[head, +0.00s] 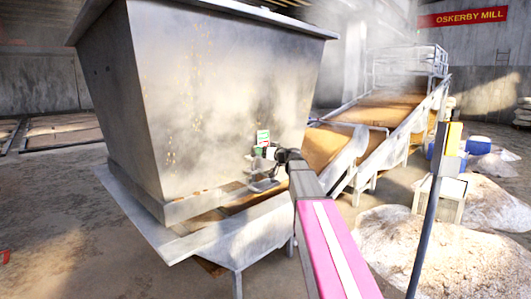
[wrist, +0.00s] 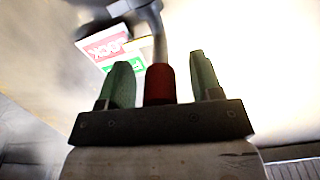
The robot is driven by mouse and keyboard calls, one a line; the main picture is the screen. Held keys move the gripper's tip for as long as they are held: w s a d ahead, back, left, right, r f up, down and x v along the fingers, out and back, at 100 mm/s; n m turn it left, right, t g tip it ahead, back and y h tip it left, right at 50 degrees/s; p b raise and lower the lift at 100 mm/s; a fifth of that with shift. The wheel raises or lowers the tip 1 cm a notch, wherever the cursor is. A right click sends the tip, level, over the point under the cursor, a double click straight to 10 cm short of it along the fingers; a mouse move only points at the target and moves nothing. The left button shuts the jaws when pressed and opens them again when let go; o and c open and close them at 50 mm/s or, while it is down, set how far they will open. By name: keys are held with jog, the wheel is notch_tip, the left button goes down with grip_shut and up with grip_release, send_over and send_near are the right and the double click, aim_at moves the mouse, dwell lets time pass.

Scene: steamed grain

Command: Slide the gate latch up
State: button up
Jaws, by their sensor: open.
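The gate latch (wrist: 160,84) shows in the wrist view as a red grip on a grey metal rod that bends at the top. My gripper (wrist: 160,66) is open, with one green finger on each side of the red grip. Gaps show between the grip and both fingers; the depth of the grip between them is hard to judge. In the head view my gripper (head: 268,153) is at the front of the big metal hopper (head: 215,110), low on its right side. There the latch is too small and too covered by my arm to make out.
A red and green sign (head: 263,137) is on the hopper just above my gripper. A sloping conveyor (head: 385,108) carries brown grain to the right, with steam over it. A pole (head: 425,210) and pale heaps (head: 455,245) stand at the right. Floor is open at the left.

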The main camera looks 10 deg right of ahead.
grip_shut()
jog(key=shift+r, duration=2.25)
dwell(0.4)
grip_release()
jog(key=shift+s, duration=0.1)
